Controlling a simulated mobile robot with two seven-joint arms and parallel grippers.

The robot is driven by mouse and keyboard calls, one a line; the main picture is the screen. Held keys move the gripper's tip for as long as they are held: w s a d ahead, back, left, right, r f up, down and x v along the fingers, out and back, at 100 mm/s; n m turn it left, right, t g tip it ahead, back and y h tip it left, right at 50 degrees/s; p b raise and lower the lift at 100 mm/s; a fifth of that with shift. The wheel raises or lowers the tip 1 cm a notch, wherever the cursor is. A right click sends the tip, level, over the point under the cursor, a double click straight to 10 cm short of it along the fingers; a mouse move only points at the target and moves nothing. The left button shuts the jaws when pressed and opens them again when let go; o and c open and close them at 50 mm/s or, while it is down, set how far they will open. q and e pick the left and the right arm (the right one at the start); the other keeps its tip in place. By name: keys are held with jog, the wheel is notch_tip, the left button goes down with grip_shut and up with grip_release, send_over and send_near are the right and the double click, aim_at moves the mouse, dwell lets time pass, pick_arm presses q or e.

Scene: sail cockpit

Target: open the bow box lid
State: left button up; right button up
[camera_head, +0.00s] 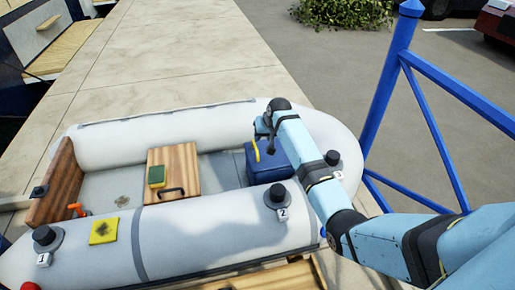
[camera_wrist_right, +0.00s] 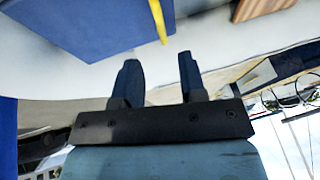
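The bow box (camera_head: 258,170) is a blue box inside the grey inflatable boat, towards its right end. My right arm and gripper cover part of its top, so I cannot tell how its lid stands. A thin yellow strip (camera_head: 255,150) shows at its upper left. In the right wrist view, a blue surface (camera_wrist_right: 75,22) fills the upper left, with the yellow strip (camera_wrist_right: 158,18) along its right side. My right gripper (camera_head: 263,128) is above the far side of the box. Its two fingers (camera_wrist_right: 159,75) are apart with nothing between them. My left gripper is out of view.
A wooden seat (camera_head: 183,163) carrying a green and yellow sponge (camera_head: 157,176) is left of the box. The inflated near tube (camera_head: 200,235) bears black fittings and a yellow cloth (camera_head: 103,230). A blue metal railing (camera_head: 385,85) stands at the right. Concrete paving lies behind the boat.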

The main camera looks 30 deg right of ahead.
aim_at(256, 148)
jog(key=b+x, duration=0.1)
jog(key=x, duration=0.7)
jog(key=shift+w+f, duration=0.1)
jog(key=shift+f, duration=0.2)
grip_shut()
